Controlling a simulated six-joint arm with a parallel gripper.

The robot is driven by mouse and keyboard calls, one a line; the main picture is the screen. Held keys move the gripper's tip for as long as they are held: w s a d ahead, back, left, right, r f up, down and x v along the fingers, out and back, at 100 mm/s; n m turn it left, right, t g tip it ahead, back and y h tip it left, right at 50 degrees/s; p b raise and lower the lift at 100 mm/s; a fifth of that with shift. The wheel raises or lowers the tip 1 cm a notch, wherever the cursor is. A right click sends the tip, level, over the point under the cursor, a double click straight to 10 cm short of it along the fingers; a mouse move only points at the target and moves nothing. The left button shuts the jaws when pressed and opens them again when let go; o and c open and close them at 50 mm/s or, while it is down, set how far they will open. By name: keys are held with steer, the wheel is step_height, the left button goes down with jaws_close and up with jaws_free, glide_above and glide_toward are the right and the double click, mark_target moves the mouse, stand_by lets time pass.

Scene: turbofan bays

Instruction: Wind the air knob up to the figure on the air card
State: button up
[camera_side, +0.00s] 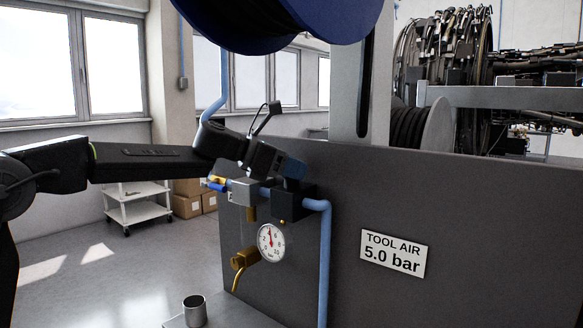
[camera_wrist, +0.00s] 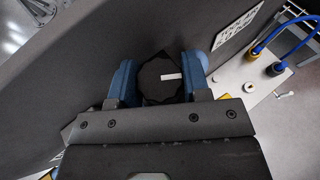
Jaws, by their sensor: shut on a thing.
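The black air knob (camera_wrist: 153,88) is faceted and sits between my blue fingers in the wrist view; its white mark lies nearly level, toward the right. My gripper (camera_wrist: 160,80) is shut on the knob. In the side view my gripper (camera_side: 290,170) reaches down onto the dark regulator body (camera_side: 293,200), and its fingers partly hide the knob there. The round white gauge (camera_side: 271,242) hangs below, its red needle pointing about straight up, near the middle of the scale; the exact reading is too small to tell. The air card (camera_side: 395,254) reads "TOOL AIR 5.0 bar".
A blue hose (camera_side: 325,255) runs down right of the regulator. A brass fitting (camera_side: 243,259) sits left of the gauge, and a metal cup (camera_side: 194,310) stands below. The grey panel (camera_side: 470,220) rises behind. A dark blue reel (camera_side: 280,18) hangs overhead.

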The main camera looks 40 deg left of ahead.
steer(key=shift+c, duration=0.9)
steer(key=shift+m+g+h, duration=1.1)
steer(key=shift+m+h, duration=0.3)
steer(key=shift+m, duration=0.1)
steer(key=o, duration=0.9)
